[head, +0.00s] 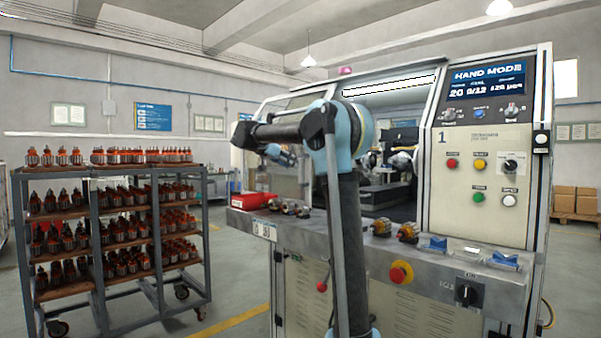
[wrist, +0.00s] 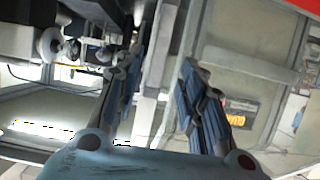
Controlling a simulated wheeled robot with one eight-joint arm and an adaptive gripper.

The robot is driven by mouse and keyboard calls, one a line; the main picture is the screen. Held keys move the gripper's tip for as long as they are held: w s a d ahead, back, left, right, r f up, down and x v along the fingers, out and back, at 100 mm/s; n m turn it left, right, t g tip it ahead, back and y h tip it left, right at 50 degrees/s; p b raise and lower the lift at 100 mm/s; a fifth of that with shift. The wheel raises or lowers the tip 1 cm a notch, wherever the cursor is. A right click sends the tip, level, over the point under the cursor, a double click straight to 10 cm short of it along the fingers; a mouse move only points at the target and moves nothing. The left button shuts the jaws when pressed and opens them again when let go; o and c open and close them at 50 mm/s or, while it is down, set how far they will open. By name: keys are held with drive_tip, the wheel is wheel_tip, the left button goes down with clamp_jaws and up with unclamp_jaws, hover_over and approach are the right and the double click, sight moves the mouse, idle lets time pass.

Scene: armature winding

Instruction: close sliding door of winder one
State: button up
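Winder one (head: 487,185) is the machine with a "1" on its pale control panel. Its front opening shows the dark interior and metal winding parts right of my arm. A framed, glazed panel (head: 285,182), apparently the sliding door, is at the left side of the opening, partly hidden by my arm. My gripper (head: 279,155) is in front of this panel. In the wrist view my gripper (wrist: 161,62) has its two blue fingers apart, with a pale upright frame bar (wrist: 157,85) seen between them. Whether the fingers touch the bar cannot be told.
A metal ledge (head: 345,236) with armatures, a red box (head: 250,200) and blue holders (head: 434,243) runs below the opening. A red emergency button (head: 401,272) is on its front. A rack (head: 157,215) of armatures stands left. Floor between rack and machine is free.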

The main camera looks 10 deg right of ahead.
sight(300, 167)
drive_tip(key=x, duration=0.7)
drive_tip(key=shift+w+d+f, duration=0.2)
drive_tip(key=shift+d, duration=0.05)
drive_tip(key=shift+c, duration=0.6)
clamp_jaws()
